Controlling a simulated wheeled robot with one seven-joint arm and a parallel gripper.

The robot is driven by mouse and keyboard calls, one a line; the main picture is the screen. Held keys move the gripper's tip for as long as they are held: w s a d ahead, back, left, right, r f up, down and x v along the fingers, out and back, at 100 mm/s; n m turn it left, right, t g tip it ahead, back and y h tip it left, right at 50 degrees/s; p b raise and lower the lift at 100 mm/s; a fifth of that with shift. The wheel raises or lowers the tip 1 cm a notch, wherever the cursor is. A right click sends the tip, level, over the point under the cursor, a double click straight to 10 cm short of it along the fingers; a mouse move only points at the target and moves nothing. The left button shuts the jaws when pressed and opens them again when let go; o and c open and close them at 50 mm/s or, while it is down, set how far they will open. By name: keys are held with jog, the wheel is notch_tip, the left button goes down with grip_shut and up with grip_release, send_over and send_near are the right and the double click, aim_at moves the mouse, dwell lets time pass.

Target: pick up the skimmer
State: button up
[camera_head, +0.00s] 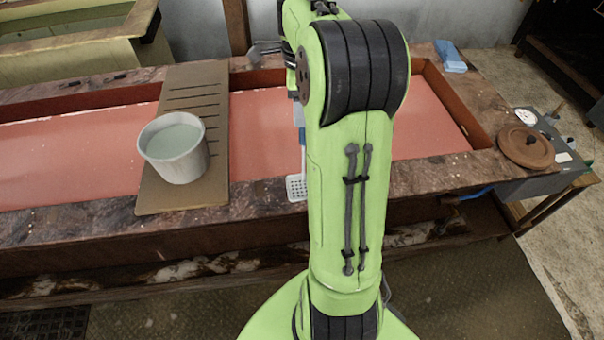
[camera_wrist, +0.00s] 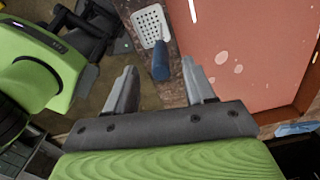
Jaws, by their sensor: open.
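The skimmer shows in the wrist view as a white perforated square head (camera_wrist: 150,25) with a blue handle (camera_wrist: 160,62). It lies on the near stone rim of the basin. In the head view its white head (camera_head: 296,188) rests at the rim's front edge, and my arm hides part of the rest. My gripper (camera_wrist: 163,85) is open and empty, with its two fingers on either side of the blue handle's end in the wrist view. I cannot tell the height of the fingers above it.
A board (camera_head: 218,140) with slots spans the basin (camera_head: 260,130) and bears a white bucket (camera_head: 174,148). A brown round lid (camera_head: 526,147) sits at the right beside a gauge. A blue cloth (camera_head: 450,57) lies on the far right rim.

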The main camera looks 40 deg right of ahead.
jog(key=f, duration=0.6)
jog(key=shift+s+d+f, duration=0.15)
jog(key=shift+d, duration=0.05)
grip_shut()
